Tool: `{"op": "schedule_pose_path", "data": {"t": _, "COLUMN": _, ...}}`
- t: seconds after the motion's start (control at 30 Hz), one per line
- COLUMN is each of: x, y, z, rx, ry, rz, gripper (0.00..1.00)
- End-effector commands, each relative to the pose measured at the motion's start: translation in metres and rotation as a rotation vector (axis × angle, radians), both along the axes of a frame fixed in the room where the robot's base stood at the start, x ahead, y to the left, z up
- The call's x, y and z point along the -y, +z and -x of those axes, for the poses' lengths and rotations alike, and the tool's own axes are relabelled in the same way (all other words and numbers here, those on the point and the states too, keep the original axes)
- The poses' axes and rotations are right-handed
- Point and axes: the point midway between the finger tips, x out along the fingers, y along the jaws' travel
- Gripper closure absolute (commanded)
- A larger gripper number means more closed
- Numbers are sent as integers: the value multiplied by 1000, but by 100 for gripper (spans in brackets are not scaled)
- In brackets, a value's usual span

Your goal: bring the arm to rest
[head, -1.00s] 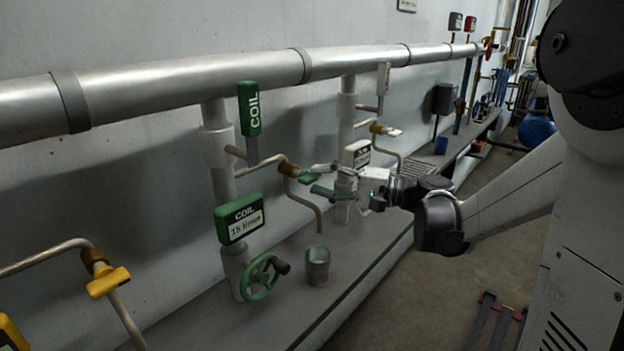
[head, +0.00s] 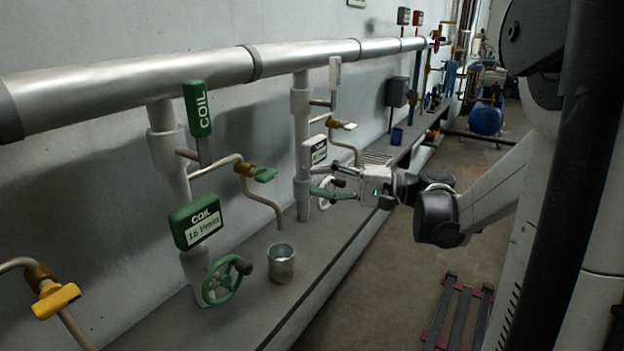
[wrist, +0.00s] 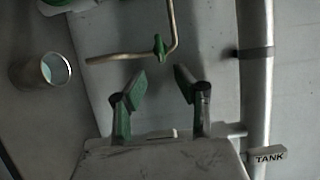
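My gripper (head: 334,187) is open and empty in the head view, to the right of the coil's green-handled tap (head: 263,174) and apart from it. In the wrist view the two green-padded fingers of my gripper (wrist: 160,83) stand apart with nothing between them. The green tap handle (wrist: 159,47) shows beyond them on its bent pipe. My arm reaches in from the right, above the edge of the grey ledge (head: 335,240).
A metal cup (head: 281,264) stands on the ledge beside the green handwheel (head: 222,281). The green COIL meter (head: 196,222) is above the wheel. A white handwheel (head: 326,192) is behind my gripper. The aisle floor (head: 400,275) at right has a dark red-and-black rack (head: 452,312).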

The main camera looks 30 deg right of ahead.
Motion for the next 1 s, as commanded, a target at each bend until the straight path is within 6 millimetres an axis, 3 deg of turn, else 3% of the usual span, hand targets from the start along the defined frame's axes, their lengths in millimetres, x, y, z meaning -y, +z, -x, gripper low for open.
{"op": "schedule_pose_path", "data": {"t": 0.27, "x": -6, "y": -1, "z": 0, "rx": -11, "ry": 1, "rz": 14, "gripper": 71}}
{"op": "schedule_pose_path", "data": {"t": 0.47, "x": -48, "y": -14, "z": 9, "rx": -98, "ry": 8, "rz": 155, "gripper": 71}}
{"op": "schedule_pose_path", "data": {"t": 0.7, "x": -102, "y": -43, "z": 41, "rx": -209, "ry": 11, "rz": 442, "gripper": 71}}
{"op": "schedule_pose_path", "data": {"t": 1.0, "x": -130, "y": -78, "z": 99, "rx": -245, "ry": 15, "rz": 834, "gripper": 71}}
